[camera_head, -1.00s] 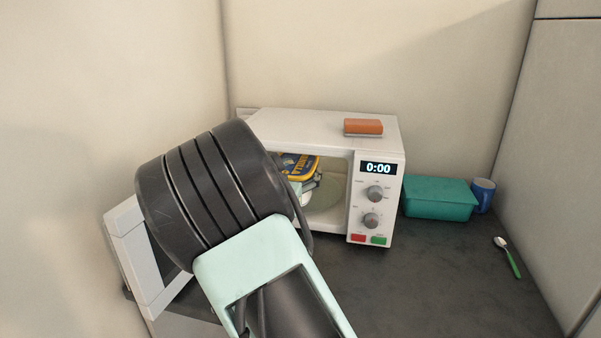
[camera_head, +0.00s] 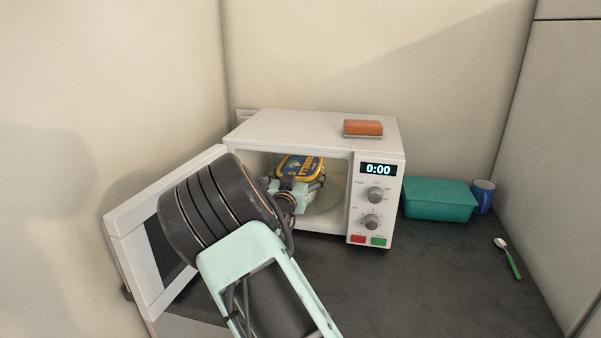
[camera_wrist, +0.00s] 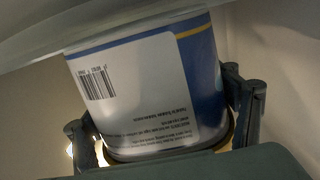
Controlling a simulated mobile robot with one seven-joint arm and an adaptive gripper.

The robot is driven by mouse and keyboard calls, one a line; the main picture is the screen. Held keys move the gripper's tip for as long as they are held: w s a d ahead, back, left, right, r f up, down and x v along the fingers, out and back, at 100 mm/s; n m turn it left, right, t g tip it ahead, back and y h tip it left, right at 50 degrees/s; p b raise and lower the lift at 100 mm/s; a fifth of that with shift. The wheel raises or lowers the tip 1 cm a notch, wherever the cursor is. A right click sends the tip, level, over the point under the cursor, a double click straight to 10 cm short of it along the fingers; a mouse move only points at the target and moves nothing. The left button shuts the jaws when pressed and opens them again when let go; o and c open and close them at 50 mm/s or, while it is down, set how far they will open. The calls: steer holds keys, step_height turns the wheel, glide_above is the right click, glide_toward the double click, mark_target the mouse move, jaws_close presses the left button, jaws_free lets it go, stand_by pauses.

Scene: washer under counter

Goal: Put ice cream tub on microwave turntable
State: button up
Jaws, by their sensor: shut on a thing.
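The ice cream tub (camera_head: 300,167) is blue and yellow and is inside the open microwave (camera_head: 290,127) in the head view. My gripper (camera_head: 287,184) reaches in through the doorway and is shut on the tub. In the wrist view, the tub (camera_wrist: 150,85) shows its white barcode label between my gripper's two fingers (camera_wrist: 165,118). The pale round turntable (camera_head: 326,196) shows partly inside the microwave, beside and below the tub. My arm hides its left part. I cannot tell whether the tub touches it.
The microwave door (camera_head: 135,241) hangs open to the left, close to my arm. An orange sponge-like block (camera_head: 363,127) lies on the microwave. A teal container (camera_head: 438,199), a blue mug (camera_head: 483,196) and a green-handled spoon (camera_head: 508,257) are on the counter at right. The front counter is clear.

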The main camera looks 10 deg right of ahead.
mark_target(301, 178)
steer(key=shift+r, duration=0.1)
steer(key=shift+f, duration=0.2)
steer(key=o, duration=1.9)
steer(key=shift+r, duration=0.1)
steer(key=shift+r, duration=0.1)
steer(key=v, duration=1.2)
steer(key=shift+a, duration=0.1)
